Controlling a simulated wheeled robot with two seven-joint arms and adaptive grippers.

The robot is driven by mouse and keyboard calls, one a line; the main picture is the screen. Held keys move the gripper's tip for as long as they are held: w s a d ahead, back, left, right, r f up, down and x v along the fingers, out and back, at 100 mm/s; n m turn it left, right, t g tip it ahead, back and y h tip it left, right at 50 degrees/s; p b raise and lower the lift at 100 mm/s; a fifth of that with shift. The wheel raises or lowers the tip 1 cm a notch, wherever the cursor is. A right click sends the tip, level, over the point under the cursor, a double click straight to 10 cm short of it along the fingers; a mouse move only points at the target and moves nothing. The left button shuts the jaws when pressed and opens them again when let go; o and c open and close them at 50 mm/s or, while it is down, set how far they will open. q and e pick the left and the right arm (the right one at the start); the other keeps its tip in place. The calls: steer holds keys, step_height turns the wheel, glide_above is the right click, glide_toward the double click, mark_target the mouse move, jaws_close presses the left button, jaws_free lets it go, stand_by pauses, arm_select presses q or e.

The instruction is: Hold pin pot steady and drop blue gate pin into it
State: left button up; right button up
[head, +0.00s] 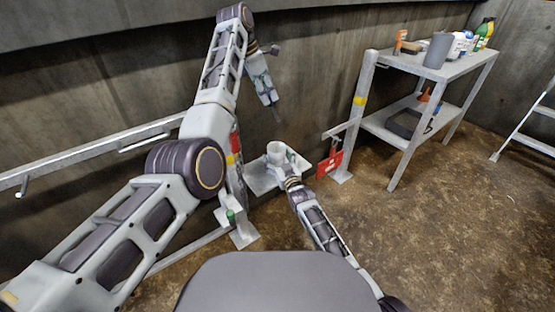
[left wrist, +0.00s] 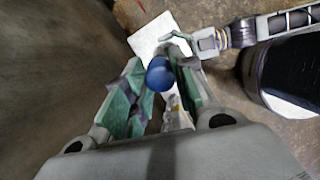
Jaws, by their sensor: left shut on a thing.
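The pale pin pot (head: 275,152) stands upright on a light metal plate (head: 262,183) near the wall in the head view. My left gripper (head: 271,98) is above the pot, pointing down. In the left wrist view, it is shut on the blue gate pin (left wrist: 160,75), whose round blue end shows between the fingers. The pin is too small to make out clearly in the head view. My right gripper (head: 291,178) is at the pot's near right side; whether its fingers grip the pot is not clear.
A metal rail (head: 90,153) runs along the concrete wall at left. A red padlock-like tag (head: 330,164) hangs right of the plate. A metal shelf table (head: 440,68) with bottles and a grey cylinder stands at right, with a ladder (head: 530,125) beyond. The brown floor between is clear.

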steer(key=c, duration=0.7)
steer(key=shift+o, duration=0.2)
arm_select(q)
steer(key=shift+w+a+f, duration=0.1)
steer(key=shift+a+f, duration=0.05)
steer(key=shift+w+a+f, duration=0.1)
steer(key=shift+a+f, duration=0.05)
steer(key=shift+f, duration=0.2)
steer(key=shift+a+f, duration=0.15)
steer(key=shift+f, duration=1.75)
steer(key=shift+f, duration=0.1)
steer(key=shift+f, duration=2.9)
